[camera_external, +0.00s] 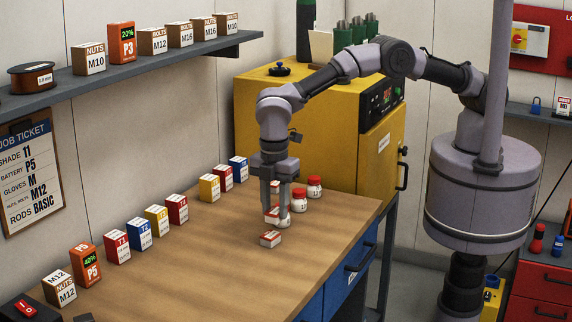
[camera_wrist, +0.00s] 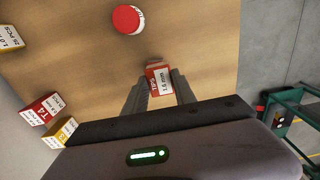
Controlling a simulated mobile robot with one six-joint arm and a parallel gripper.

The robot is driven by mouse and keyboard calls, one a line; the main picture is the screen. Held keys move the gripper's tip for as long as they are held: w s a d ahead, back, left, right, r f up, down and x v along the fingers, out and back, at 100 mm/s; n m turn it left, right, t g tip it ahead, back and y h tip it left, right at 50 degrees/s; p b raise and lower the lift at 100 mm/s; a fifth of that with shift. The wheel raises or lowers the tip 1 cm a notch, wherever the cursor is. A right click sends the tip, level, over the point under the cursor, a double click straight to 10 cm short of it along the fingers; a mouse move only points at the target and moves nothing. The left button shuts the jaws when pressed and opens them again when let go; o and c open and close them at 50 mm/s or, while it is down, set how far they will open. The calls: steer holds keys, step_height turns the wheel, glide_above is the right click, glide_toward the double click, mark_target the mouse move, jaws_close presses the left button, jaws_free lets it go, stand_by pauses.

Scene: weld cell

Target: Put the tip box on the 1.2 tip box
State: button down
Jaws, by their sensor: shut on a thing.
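My gripper (camera_external: 277,214) is low over the wooden bench, fingers pointing down. It is shut on a small red-and-white tip box (camera_wrist: 159,79), which shows between the fingertips in the wrist view. Its label seems to read "TIPS" with a size in mm, but the number is too small to be sure of. In the external view the held box (camera_external: 271,215) is partly covered by the fingers. Another small red-and-white box (camera_external: 270,239) lies on the bench just in front of the gripper. Which box is the 1.2 tip box cannot be read.
Red-capped white jars (camera_external: 300,200) stand right of the gripper; one red cap (camera_wrist: 127,19) shows in the wrist view. Coloured boxes (camera_external: 177,209) line the wall side. A yellow oven (camera_external: 300,135) stands behind. The bench's front middle (camera_external: 220,270) is clear.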

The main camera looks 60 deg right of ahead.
mark_target(270, 211)
steer(key=shift+w+a, duration=0.45)
step_height(270, 211, down, 4)
steer(key=shift+r+b, duration=0.25)
steer(key=shift+b, duration=0.2)
steer(key=shift+f, duration=0.15)
steer(key=c, duration=1)
jaws_free()
